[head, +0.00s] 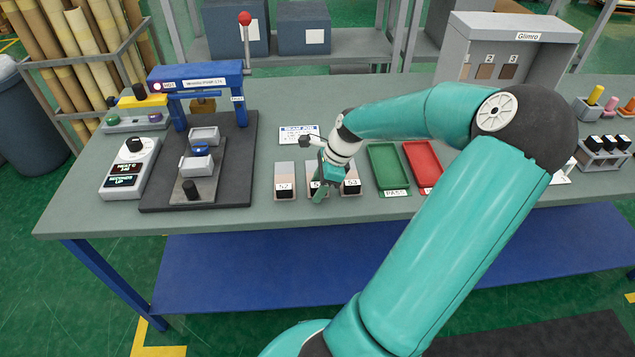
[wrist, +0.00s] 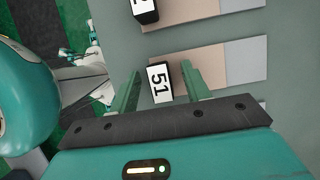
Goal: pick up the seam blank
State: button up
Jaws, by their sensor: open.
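Three two-tone flat blanks lie in a row on the bench, each with a black block and white number label at its near end. In the head view the left blank (head: 285,172) reads 52 and the right blank (head: 351,187) reads 53. My gripper (head: 319,193) covers much of the middle blank (head: 312,167). In the wrist view my gripper (wrist: 162,72) is open. The black block (wrist: 160,83) labelled 51 shows between its fingers, with narrow gaps; its plate (wrist: 225,65) extends right. I cannot tell which blank is the seam blank.
A green tray (head: 388,154) and red tray (head: 424,155) stand right of the blanks. A blue-framed press (head: 195,78) on a dark base stands left, beside a white control box (head: 130,168). A grey cabinet (head: 510,30) stands at the back right.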

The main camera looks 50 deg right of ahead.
grip_shut()
jog(key=shift+r, duration=0.2)
